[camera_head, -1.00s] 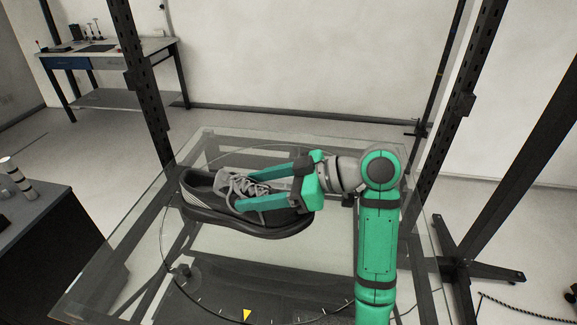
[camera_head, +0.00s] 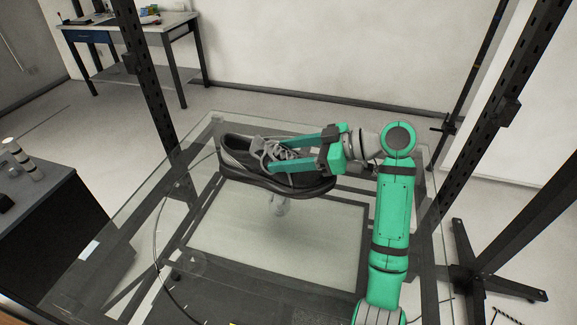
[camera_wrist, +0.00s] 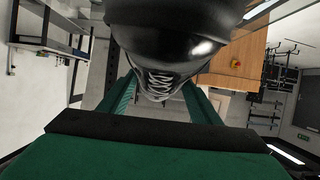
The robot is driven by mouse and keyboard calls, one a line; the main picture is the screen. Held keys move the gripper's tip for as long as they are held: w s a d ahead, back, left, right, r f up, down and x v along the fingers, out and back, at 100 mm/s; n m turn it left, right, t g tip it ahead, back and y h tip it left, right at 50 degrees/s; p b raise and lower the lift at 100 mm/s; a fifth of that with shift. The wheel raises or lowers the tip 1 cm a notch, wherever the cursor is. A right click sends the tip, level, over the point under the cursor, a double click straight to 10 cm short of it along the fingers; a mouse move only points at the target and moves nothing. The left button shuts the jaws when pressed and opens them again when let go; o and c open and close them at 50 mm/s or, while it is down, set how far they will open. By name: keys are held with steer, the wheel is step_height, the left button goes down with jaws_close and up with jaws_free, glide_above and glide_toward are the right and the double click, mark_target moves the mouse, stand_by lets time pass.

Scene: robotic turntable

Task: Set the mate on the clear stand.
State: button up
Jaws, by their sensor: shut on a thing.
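A black and grey shoe (camera_head: 290,183) with grey laces is held sideways above the glass turntable (camera_head: 130,215), its toe toward the right. My gripper (camera_head: 270,157) is shut on it, with one green finger on each side. In the wrist view the shoe (camera_wrist: 165,40) fills the top middle between my fingers (camera_wrist: 160,100). No second shoe is in view.
Dark frame posts (camera_head: 150,90) rise around the glass. A dark table (camera_head: 50,215) with a striped cylinder (camera_head: 22,158) stands at the left. A workbench (camera_head: 135,28) is at the back left. The front of the glass is clear.

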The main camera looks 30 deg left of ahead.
steer(key=shift+w+a+f, duration=0.4)
steer(key=shift+w+f, duration=0.7)
steer(key=shift+f, duration=0.55)
steer(key=shift+w+a+f, duration=0.45)
steer(key=shift+w+f, duration=0.6)
steer(key=shift+f, duration=0.55)
steer(key=shift+w+a+f, duration=0.4)
steer(key=shift+w+f, duration=0.7)
steer(key=shift+f, duration=0.55)
steer(key=o, duration=1.8)
steer(key=shift+c, duration=0.2)
steer(key=v, duration=1.2)
steer(key=shift+w, duration=0.1)
